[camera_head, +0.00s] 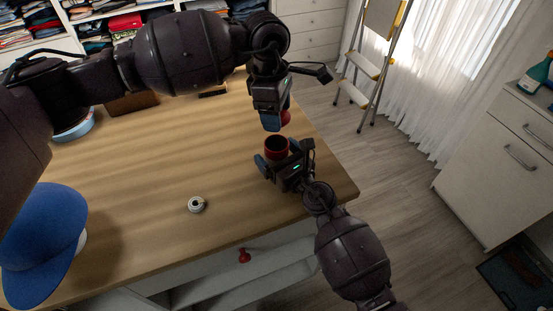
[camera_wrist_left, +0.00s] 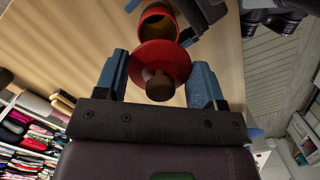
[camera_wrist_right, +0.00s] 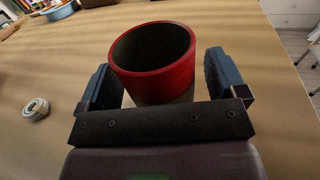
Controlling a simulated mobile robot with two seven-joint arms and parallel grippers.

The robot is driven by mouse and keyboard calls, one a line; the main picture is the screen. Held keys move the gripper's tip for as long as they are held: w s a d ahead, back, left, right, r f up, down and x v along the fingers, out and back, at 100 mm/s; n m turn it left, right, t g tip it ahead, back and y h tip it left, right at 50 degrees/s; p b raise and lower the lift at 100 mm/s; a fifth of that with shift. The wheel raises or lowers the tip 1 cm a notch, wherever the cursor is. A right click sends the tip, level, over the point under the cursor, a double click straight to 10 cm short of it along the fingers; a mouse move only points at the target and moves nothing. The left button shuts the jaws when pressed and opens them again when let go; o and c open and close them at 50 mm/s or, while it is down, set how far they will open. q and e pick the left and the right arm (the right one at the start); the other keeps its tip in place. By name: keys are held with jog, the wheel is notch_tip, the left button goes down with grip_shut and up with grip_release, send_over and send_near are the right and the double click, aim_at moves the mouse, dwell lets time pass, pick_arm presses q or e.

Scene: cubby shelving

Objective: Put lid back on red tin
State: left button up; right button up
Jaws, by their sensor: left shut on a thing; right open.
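The red tin (camera_head: 276,147) stands open and upright near the right edge of the wooden table. Its dark inside shows in the right wrist view (camera_wrist_right: 152,62). My right gripper (camera_head: 276,165) is open, with a finger on either side of the tin. My left gripper (camera_head: 270,122) is shut on the red lid (camera_head: 286,117), holding it above the tin. In the left wrist view the round lid (camera_wrist_left: 150,62) with its brown knob (camera_wrist_left: 160,88) sits between the fingers. The tin's mouth (camera_wrist_left: 158,22) shows just beyond the lid, partly hidden by it.
A white roll (camera_head: 197,204) lies on the table (camera_head: 150,190). A blue cap (camera_head: 45,240) is at the lower left and a blue round container (camera_head: 75,128) at the far left. A red object (camera_head: 244,255) is below the table's front edge. The middle of the table is clear.

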dwell(0.3)
jog(key=c, duration=1.4)
pick_arm(q)
send_over(277, 138)
jog(key=s, duration=0.3)
jog(key=shift+w+f, duration=0.15)
jog(key=shift+f, duration=2.35)
pick_arm(e)
jog(key=shift+o, duration=0.2)
pick_arm(q)
jog(key=shift+f, duration=0.85)
jog(key=shift+f, duration=0.65)
jog(key=o, duration=1)
jog(key=shift+c, duration=0.2)
